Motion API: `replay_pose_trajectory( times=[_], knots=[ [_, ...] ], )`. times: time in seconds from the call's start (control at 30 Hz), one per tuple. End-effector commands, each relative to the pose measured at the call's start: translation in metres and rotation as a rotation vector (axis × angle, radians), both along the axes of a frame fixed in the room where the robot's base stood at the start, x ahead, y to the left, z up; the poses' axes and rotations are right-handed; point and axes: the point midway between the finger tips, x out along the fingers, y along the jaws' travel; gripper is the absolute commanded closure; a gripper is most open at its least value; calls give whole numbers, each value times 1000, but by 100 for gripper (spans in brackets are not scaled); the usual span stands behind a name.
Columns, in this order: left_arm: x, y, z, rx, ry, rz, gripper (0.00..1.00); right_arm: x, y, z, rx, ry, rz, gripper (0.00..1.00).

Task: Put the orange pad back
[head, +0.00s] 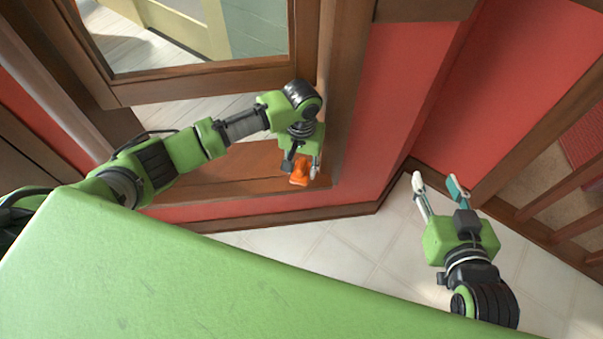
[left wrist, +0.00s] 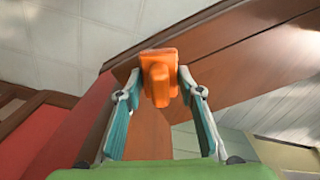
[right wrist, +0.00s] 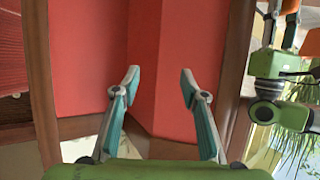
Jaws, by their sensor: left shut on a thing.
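The orange pad (head: 299,172) is a small, chunky, bright orange piece at the brown wooden sill (head: 220,177). It also shows between the fingers in the left wrist view (left wrist: 159,78). My left gripper (head: 301,170) is shut on the orange pad, with a finger on each side of it. I cannot tell whether the pad touches the sill or hangs just above it. My right gripper (head: 436,182) is open and empty, over the pale tiled floor. Its parted fingers also show in the right wrist view (right wrist: 160,75), facing a red wall.
A brown window frame (head: 205,80) stands behind my left arm. The red wall (head: 385,110) meets a corner beside the sill. A brown wooden railing (head: 550,200) stands at the right. The tiled floor (head: 330,250) looks clear.

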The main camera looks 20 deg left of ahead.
Motion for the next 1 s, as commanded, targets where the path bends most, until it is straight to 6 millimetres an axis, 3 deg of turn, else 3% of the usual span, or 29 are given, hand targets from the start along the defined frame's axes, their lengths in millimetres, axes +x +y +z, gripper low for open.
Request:
replay_pose_trajectory(
  times=[0.47, 0.93, 0.97, 1.0],
  knots=[
    [4, 1, -34, 0, 0, -1, 83, 22, 15, 71, 82, -334, 21, 60],
    [3, 1, -37, 0, 1, 0, 83, 22, 15, 72, 82, -333, 21, 60],
    [3, 1, -37, 0, 1, 0, 58, 22, 15, 71, 82, -332, 21, 60],
    [3, 1, -37, 1, 1, 0, 49, 22, 15, 71, 82, -333, 21, 60]
  ],
)
